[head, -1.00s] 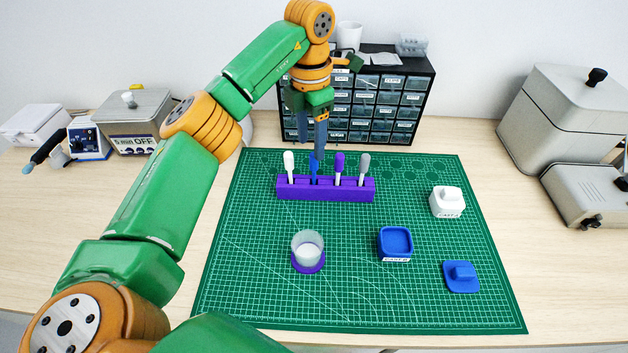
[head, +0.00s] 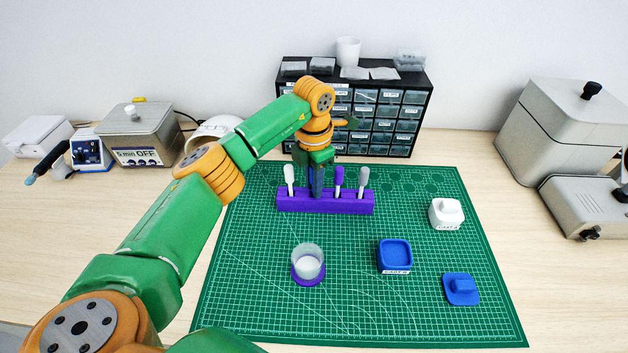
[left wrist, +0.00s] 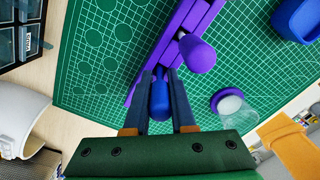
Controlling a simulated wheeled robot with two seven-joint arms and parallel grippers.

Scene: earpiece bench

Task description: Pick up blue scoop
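The blue scoop stands in the purple rack (head: 335,205); in the left wrist view its rounded blue handle (left wrist: 159,98) is between my left fingers. In the head view the fingers hide most of it. My left gripper (head: 311,194) points down over the rack, and its fingers straddle the handle in the left wrist view (left wrist: 161,85). They look apart, one on each side; firm contact cannot be seen. My right gripper is in neither view.
A white scoop (head: 290,178), a purple scoop (head: 339,178) and a grey scoop (head: 363,180) stand beside it. A clear cup (head: 308,262), blue case (head: 395,255), blue lid (head: 461,288) and white case (head: 446,212) sit on the green mat (head: 260,310). Drawers (head: 400,110) stand behind.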

